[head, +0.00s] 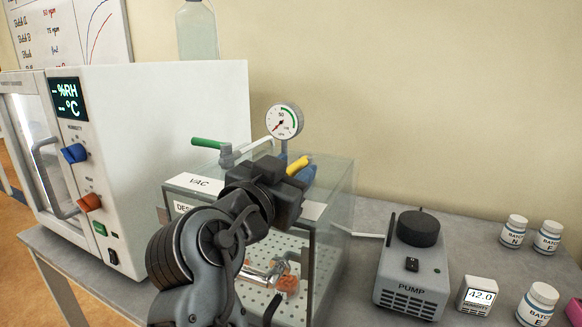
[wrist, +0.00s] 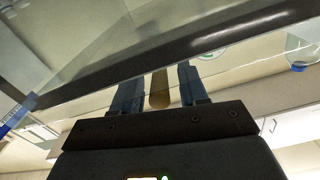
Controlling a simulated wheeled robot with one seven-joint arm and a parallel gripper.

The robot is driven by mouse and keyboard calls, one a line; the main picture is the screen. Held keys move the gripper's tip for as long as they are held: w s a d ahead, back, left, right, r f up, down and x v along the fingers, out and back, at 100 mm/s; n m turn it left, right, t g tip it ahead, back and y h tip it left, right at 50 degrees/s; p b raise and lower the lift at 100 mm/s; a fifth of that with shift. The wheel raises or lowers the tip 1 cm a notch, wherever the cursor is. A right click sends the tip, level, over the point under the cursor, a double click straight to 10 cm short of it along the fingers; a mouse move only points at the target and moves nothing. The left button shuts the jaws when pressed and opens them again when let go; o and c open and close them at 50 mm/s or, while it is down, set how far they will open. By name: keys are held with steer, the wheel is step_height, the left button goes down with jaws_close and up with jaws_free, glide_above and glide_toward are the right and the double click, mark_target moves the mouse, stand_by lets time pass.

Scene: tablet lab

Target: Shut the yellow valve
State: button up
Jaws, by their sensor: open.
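The yellow valve handle (head: 298,163) shows at the top of the clear vacuum box (head: 334,215), right of the pressure gauge's stem. My gripper (head: 292,166) is over the box top, with its blue fingers on either side of the yellow handle. In the wrist view, a dull yellow bar, the handle (wrist: 160,88), stands between the two fingers of my gripper (wrist: 160,84), with a gap on each side. The fingers are open. The valve body under the handle is hidden by my gripper.
A green-handled valve (head: 208,143) is left of the gauge (head: 284,121). A white humidity chamber (head: 180,100) stands at the left. The pump (head: 413,275), a small display (head: 476,296) and several white bottles (head: 538,303) are on the bench at the right.

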jaws_close()
stand_by(0.3)
stand_by(0.3)
